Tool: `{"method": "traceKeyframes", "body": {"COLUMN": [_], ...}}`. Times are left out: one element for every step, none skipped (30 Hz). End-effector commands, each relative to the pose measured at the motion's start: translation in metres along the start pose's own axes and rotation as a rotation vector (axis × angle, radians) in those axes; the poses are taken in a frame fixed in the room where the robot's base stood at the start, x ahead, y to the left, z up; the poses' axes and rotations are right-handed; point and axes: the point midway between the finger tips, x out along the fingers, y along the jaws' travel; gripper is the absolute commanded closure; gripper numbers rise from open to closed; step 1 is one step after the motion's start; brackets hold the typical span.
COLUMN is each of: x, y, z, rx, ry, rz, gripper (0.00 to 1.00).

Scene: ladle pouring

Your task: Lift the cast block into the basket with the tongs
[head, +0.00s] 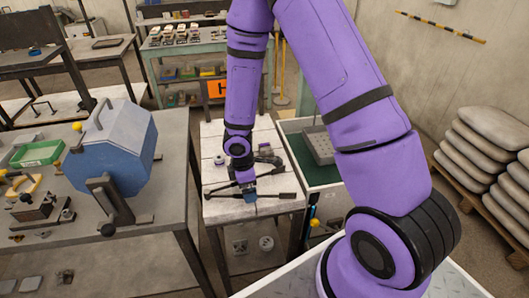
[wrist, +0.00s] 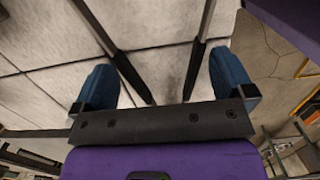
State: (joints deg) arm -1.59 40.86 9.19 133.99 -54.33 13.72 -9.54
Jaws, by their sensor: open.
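My gripper (head: 249,193) points down at the white-topped table, its jaws open. In the wrist view its two blue fingertips (wrist: 162,85) stand wide apart. Two dark bars, apparently the tongs' handles (wrist: 198,52), run between them without visible contact. In the head view the dark tongs (head: 277,195) lie across the front of the table, partly hidden by the gripper. A grey perforated basket (head: 318,141) sits in a green-walled tank to the right. Small dark items (head: 266,157) lie behind the gripper; I cannot tell whether one is the cast block.
A blue machine with a handle (head: 112,150) stands on the grey bench at left, beside a green tray (head: 36,153). The tank (head: 300,170) adjoins the table's right side. Sacks (head: 480,140) are stacked at far right. My arm covers much of the right side.

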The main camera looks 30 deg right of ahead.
Motion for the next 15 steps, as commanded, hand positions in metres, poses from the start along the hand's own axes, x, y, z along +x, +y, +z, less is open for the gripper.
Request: {"method": "traceKeyframes", "body": {"x": [0.0015,0.002,0.0024,0.0025,0.0026,0.0026,0.0025,0.0025,0.0025,0.0024,0.0024,0.0024,0.0024,0.0024,0.0023], "y": [-0.0002,-0.0002,-0.0003,-0.0002,-0.0002,-0.0002,-0.0002,-0.0002,-0.0002,-0.0002,-0.0002,-0.0002,-0.0002,-0.0002,-0.0002], "z": [-0.0002,-0.0002,-0.0002,-0.0002,-0.0002,-0.0002,-0.0001,-0.0001,-0.0001,-0.0001,-0.0001,-0.0001,-0.0001,-0.0001,-0.0001], "rx": [-0.001,0.0,0.0,0.0,0.0,0.0,0.0,0.0,0.0,0.0,0.0,0.0,0.0,0.0,0.0], "ry": [-0.001,-0.001,-0.001,0.0,0.0,0.0,0.0,0.0,0.0,0.0,0.0,0.0,0.0,0.0,0.0], "rz": [-0.001,-0.001,-0.001,0.0,0.0,0.0,0.0,0.0,0.0,0.0,0.0,0.0,0.0,0.0,0.0], "gripper": [0.0,0.0,0.0,0.0,0.0,0.0,0.0,0.0,0.0,0.0,0.02,0.11,0.18,0.25,0.34]}}
